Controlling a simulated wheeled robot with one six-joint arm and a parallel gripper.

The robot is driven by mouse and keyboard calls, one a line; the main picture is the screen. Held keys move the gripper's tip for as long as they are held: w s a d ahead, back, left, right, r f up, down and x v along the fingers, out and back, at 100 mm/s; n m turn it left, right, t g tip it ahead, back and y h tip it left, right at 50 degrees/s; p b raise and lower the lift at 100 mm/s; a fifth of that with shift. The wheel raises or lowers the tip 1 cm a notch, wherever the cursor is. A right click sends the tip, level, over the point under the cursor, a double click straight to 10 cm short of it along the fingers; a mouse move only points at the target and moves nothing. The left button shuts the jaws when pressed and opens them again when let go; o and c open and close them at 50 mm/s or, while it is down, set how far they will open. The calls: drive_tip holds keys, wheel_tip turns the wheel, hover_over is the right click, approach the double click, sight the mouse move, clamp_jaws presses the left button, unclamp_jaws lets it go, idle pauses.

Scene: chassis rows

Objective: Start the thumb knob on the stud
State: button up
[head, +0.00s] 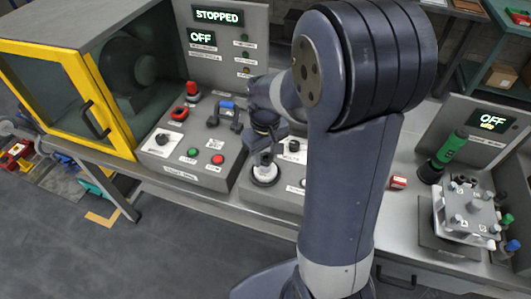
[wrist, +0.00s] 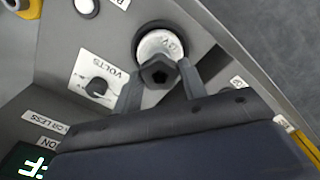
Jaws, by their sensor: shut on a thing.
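The thumb knob (wrist: 158,74) is dark and many-sided with a dark hole in its near face. My gripper (wrist: 160,80) is shut on it, one finger on each side. In the wrist view the knob sits in front of a round white face (wrist: 165,44) with a black ring and partly legible lettering. In the head view my gripper (head: 264,150) points down over that white round part (head: 265,173) on the grey panel. The stud is hidden behind the knob, so I cannot tell whether the two touch.
A VOLTS dial (wrist: 97,87) is beside the gripper. A control box (head: 190,155) with buttons and a blue-topped handle stands to the left, near a yellow-framed machine door (head: 75,80). A green-handled tool (head: 448,150) and a block with several studs (head: 468,212) are at right.

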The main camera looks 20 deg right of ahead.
drive_tip(key=shift+f, duration=0.1)
drive_tip(key=m, duration=0.5)
idle(0.3)
drive_tip(key=o, duration=0.9)
drive_tip(key=shift+o, duration=0.2)
wheel_tip(320, 180, up, 11)
drive_tip(key=shift+f, duration=0.2)
